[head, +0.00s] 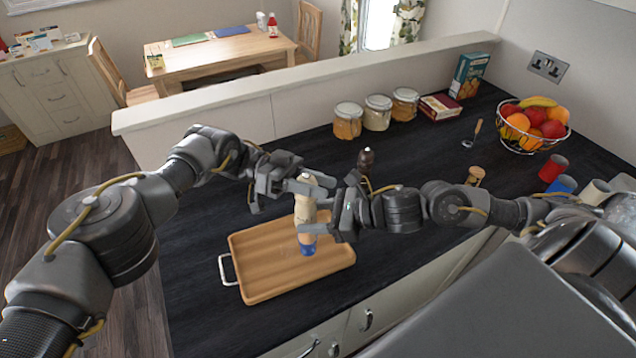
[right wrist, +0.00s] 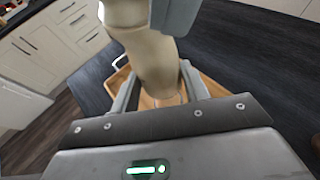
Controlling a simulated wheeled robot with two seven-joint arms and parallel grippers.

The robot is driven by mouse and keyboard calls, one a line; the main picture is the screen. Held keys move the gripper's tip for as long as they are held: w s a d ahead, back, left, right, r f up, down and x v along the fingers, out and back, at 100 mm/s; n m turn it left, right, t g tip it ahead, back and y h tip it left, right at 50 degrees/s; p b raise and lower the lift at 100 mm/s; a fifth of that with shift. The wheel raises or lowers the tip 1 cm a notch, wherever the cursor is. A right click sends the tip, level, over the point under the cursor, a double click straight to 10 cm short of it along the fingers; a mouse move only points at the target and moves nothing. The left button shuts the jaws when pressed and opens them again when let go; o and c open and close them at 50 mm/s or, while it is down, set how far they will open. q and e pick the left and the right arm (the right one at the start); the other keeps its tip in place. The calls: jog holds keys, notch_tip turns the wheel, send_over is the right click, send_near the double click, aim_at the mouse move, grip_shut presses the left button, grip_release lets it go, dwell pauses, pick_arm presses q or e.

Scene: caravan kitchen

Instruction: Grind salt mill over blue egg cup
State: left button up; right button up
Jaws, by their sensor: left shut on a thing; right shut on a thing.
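The pale wooden salt mill (head: 304,209) is held upright above the wooden tray (head: 262,283). It also fills the upper middle of the right wrist view (right wrist: 153,60). My left gripper (head: 307,184) is shut on the mill's upper part. My right gripper (head: 311,226) is shut around its lower body; its fingers flank the mill in the right wrist view (right wrist: 160,88). The blue egg cup (head: 307,246) shows on the tray, directly under the mill in the head view. The gap between mill and cup, and the cup's inside, are hidden.
A dark mill (head: 366,160) stands behind my right gripper. A small wooden item (head: 475,175), a red cup (head: 553,168) and a blue cup (head: 562,186) stand to the right, near the fruit basket (head: 532,145). Jars (head: 348,122) line the back ledge. Dark worktop left of the tray is clear.

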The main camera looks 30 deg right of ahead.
pick_arm(q)
jog(key=shift+a+m+g+y, duration=0.3)
jog(key=shift+a+y, duration=0.05)
jog(key=shift+y, duration=0.25)
jog(key=o, duration=1)
notch_tip(320, 180, up, 10)
jog(key=shift+d+f, duration=0.1)
jog(key=shift+r, duration=0.2)
notch_tip(320, 180, up, 7)
jog(key=shift+f, duration=0.15)
dwell(0.3)
